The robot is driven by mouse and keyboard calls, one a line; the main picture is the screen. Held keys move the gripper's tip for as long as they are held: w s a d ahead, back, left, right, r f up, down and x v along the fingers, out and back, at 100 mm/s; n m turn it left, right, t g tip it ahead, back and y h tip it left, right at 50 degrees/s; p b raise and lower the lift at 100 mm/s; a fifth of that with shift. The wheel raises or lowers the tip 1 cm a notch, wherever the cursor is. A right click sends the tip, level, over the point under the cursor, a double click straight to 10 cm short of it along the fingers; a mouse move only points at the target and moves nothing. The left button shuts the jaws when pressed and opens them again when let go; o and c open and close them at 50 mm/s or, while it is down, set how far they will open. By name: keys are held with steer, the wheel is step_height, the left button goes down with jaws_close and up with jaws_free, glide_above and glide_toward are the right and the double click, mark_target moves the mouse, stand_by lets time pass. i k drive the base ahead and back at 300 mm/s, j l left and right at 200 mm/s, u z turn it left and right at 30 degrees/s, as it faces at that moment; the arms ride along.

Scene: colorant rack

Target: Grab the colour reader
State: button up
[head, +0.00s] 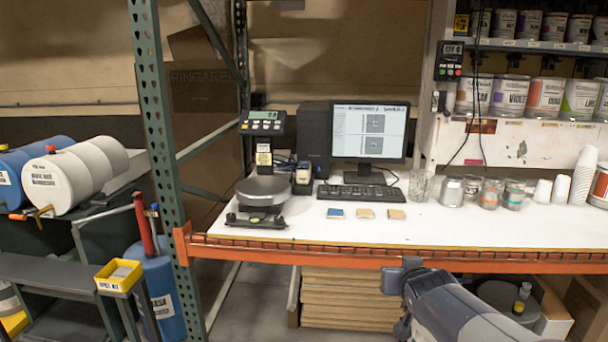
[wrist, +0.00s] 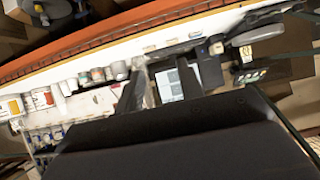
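The likely colour reader (head: 303,178) is a small upright dark device with a pale front and a brownish top. It stands on the white bench between the scale and the computer tower. It also shows in the wrist view (wrist: 216,48), where the picture is turned over. My gripper (wrist: 158,74) has its two dark fingers apart, with the monitor seen between them. It is empty and away from the reader. In the head view my arm is at the bottom, in front of the bench edge, and the fingertips cannot be made out.
A scale (head: 263,192) stands left of the reader, a computer tower (head: 314,138) behind it. The monitor (head: 370,131) and keyboard (head: 358,192) are to its right. Small sample cards (head: 366,213) lie in front. An orange beam (head: 330,254) edges the bench; a green post (head: 160,140) stands left.

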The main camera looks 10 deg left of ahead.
mark_target(303, 173)
steer(key=i+j, duration=0.3)
steer(key=i, duration=0.2)
steer(key=i+j, duration=0.3)
steer(key=i, duration=0.15)
steer(key=i+j, duration=0.3)
steer(key=i, duration=0.2)
steer(key=i+j, duration=0.3)
steer(key=i, duration=0.15)
steer(key=i+j, duration=0.3)
steer(key=i, duration=0.2)
